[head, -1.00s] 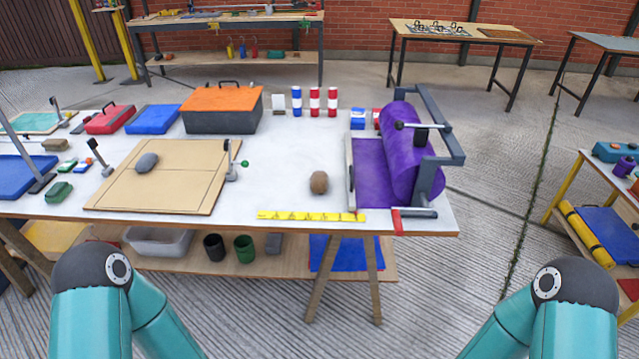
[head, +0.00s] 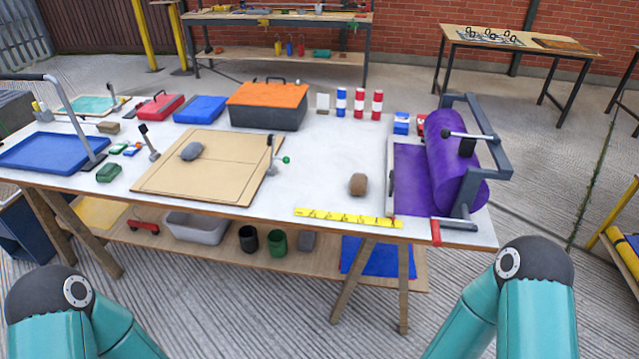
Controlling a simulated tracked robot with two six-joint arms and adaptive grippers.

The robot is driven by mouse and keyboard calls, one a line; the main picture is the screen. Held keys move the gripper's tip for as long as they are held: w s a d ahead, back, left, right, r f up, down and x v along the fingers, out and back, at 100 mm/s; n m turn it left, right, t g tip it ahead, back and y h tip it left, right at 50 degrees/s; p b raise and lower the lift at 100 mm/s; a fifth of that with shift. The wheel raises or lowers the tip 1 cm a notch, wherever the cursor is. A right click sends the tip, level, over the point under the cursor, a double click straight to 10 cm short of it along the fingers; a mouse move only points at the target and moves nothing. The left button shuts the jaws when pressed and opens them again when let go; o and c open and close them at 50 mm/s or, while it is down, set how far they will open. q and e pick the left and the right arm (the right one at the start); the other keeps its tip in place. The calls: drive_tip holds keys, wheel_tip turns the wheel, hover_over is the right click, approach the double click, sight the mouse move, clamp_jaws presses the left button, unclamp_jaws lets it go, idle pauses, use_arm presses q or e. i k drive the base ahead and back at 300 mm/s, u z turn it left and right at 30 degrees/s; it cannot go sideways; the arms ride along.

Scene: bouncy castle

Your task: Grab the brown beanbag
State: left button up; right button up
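A small brown rounded object, which looks like the brown beanbag (head: 358,184), lies on the white tabletop (head: 325,155). It is right of the tan board, left of the purple roller and just behind the yellow strip. Nothing touches it. My left and right arms show only as teal links with dark joints at the lower left and lower right. Both grippers are out of view.
A grey rounded object (head: 192,151) lies on the tan board (head: 190,175). The purple roller (head: 455,160) in its grey frame stands at the right end. A yellow strip (head: 345,217) runs along the front edge. An orange-lidded box (head: 268,105) stands behind. Open tabletop surrounds the beanbag.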

sight(358, 185)
drive_tip(key=z, duration=0.7)
drive_tip(key=i, duration=0.15)
drive_tip(key=u, duration=2.5)
drive_tip(key=k, duration=1.05)
drive_tip(key=z, duration=0.55)
drive_tip(key=i, duration=1.2)
drive_tip(key=z, duration=0.75)
